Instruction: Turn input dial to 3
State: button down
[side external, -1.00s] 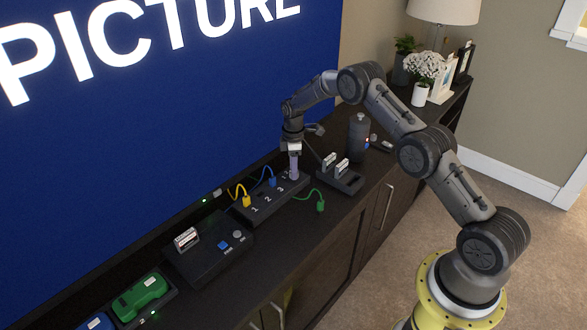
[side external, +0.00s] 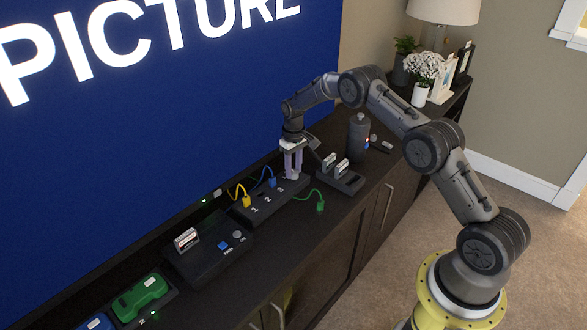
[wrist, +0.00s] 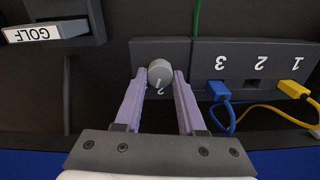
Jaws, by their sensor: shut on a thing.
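The input dial (wrist: 160,73) is a round light-grey knob on the dark switch box (wrist: 218,52), beside the printed numbers 1, 2 and 3.
Yellow (side external: 246,200) and blue (side external: 271,181) plugs sit in the switch box. A green plug (side external: 320,206) lies in front. A cartridge holder (side external: 342,182) stands close to the right, a console (side external: 208,254) to the left. The TV screen (side external: 150,110) rises behind.

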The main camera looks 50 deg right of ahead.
aim_at(294, 171)
jog(key=m, duration=0.5)
jog(key=shift+r, duration=0.1)
jog(key=shift+m, duration=0.4)
jog(key=shift+d, duration=0.1)
jog(key=c, duration=0.5)
grip_release()
notch_tip(294, 171, up, 14)
dwell(0.3)
